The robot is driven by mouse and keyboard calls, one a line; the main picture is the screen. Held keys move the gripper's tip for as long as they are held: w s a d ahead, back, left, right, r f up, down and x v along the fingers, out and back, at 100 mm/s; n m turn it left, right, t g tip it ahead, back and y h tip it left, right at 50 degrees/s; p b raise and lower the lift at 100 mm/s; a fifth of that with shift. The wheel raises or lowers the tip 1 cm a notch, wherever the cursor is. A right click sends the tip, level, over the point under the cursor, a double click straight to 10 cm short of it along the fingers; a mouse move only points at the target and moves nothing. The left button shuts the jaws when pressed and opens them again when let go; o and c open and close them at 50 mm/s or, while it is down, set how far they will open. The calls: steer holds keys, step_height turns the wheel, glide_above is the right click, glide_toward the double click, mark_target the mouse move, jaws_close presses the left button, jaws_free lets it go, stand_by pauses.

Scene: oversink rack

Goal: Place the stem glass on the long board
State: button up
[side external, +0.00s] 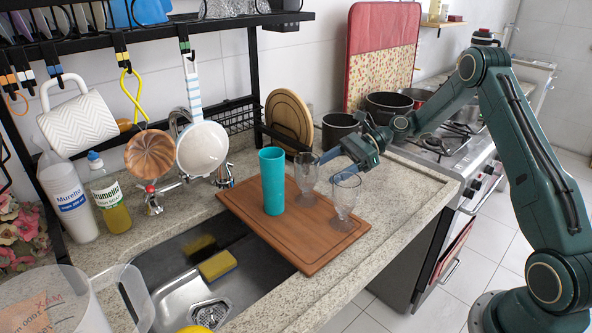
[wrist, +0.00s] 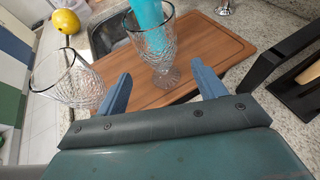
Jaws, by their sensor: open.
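A clear stem glass (side external: 306,178) with a dark rim stands upright on the brown wooden board (side external: 287,250), beside the turquoise tumbler (side external: 272,182). A second clear glass (side external: 344,197) stands nearer the board's right edge. My gripper (side external: 332,167) is open and empty, low over the board's right end. In the wrist view, the first glass (wrist: 154,45) shows ahead, in line with the gap between my fingers (wrist: 161,71). The second glass (wrist: 68,80) is left of the left finger. Whether either finger touches glass cannot be told.
The sink (side external: 200,270) with a yellow sponge (side external: 217,264) lies left of the board. A black rack post (side external: 255,85) and a round wooden board (side external: 289,118) stand behind. Pots (side external: 388,104) are at the back right. Counter in front of the board is clear.

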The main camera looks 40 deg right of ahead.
steer(key=shift+v, duration=2.4)
steer(key=shift+a, duration=0.1)
steer(key=s+a+r+n+g+h, duration=0.1)
steer(key=s+a+r+n+h, duration=0.65)
steer(key=a+r+n, duration=0.35)
steer(key=s+r+n+h, duration=0.1)
steer(key=s+n, duration=0.4)
steer(key=s, duration=0.6)
steer(key=s+r+n+t+h, duration=0.1)
steer(key=s+n+h, duration=0.3)
steer(key=s, duration=0.7)
steer(key=n, duration=0.2)
steer(key=shift+d+r+n, duration=0.25)
steer(key=shift+d+n, duration=0.05)
steer(key=shift+d, duration=0.05)
